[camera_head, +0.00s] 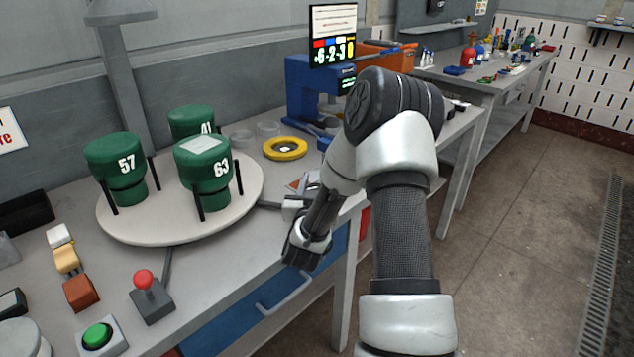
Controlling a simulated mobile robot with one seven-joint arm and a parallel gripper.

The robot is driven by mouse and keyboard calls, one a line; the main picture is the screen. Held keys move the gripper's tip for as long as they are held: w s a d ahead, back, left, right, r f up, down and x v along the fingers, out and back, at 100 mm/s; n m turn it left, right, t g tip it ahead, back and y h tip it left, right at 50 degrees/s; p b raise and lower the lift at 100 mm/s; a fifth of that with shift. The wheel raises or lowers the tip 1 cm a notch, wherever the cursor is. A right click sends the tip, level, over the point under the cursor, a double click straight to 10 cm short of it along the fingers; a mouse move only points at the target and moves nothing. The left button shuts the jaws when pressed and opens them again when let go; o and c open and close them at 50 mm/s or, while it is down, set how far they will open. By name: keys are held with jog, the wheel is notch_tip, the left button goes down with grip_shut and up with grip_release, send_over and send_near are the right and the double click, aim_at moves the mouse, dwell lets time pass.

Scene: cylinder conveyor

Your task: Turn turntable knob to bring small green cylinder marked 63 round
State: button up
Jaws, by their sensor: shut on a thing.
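The round pale turntable (135,233) lies on the workbench at left and bears three green cylinders. The cylinder marked 63 (204,178) stands upright at its front right, between dark posts, with a pale label on top. The cylinder marked 57 (118,172) is at the left, and the one marked 41 (190,120) is at the back, partly hidden. A dark bar (268,205) runs from the turntable's right edge to my gripper (291,208). My gripper is shut at the bar's outer end, on the turntable knob, which its fingers hide.
A red-topped joystick (146,280) and a green button (97,336) are at the bench front. A yellow ring (285,148) lies behind the gripper, near a blue machine (305,95) with a display. My arm hangs over the bench's right edge, above a drawer handle (285,294).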

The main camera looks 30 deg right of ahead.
jog(key=o, duration=1)
jog(key=shift+o, duration=0.2)
jog(key=v, duration=1.4)
jog(key=shift+s+a+f, duration=0.1)
jog(key=shift+s, duration=0.05)
jog(key=shift+p+v, duration=1.45)
jog(key=shift+p, duration=1.1)
jog(key=shift+o, duration=0.2)
jog(key=shift+s, duration=0.1)
